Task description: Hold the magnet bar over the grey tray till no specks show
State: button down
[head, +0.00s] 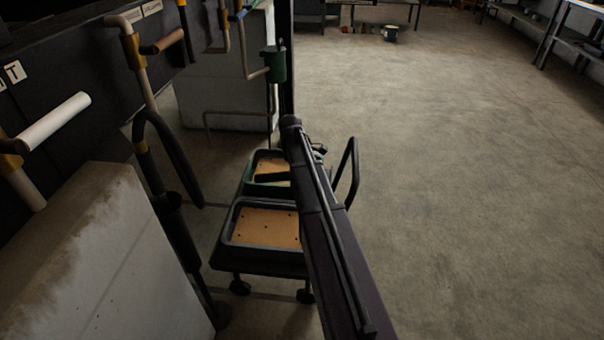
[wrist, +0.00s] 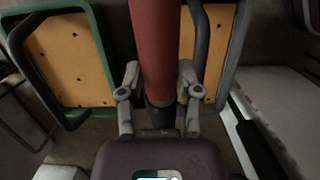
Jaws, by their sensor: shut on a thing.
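My gripper (wrist: 159,75) is shut around a thick red-brown bar (wrist: 155,35) with a black end, seen close up in the wrist view. The grey tray (wrist: 240,35) is on the right there, partly hidden behind the bar and a finger. In the head view the grey tray (head: 228,222) is the nearer of two on a low cart, and dark specks show on its orange-tan bottom. My arm hides its right side and most of my gripper. A dark bar shape shows over the farther tray in the head view; whether it is the held bar is unclear.
A green tray (wrist: 97,40) with several dark specks is on the left in the wrist view, and behind the grey tray in the head view (head: 247,187). The cart's handle (head: 354,172) rises right of my arm. Pipes and a concrete block (head: 110,255) stand left. Open floor (head: 470,180) lies right.

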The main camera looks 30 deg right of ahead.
jog(key=shift+f, duration=0.2)
notch_tip(320, 180, down, 16)
jog(key=b, duration=1.6)
dwell(0.5)
jog(key=shift+r, duration=0.15)
dwell(0.4)
notch_tip(320, 180, up, 63)
jog(key=p, duration=6.3)
jog(key=shift+r, duration=0.2)
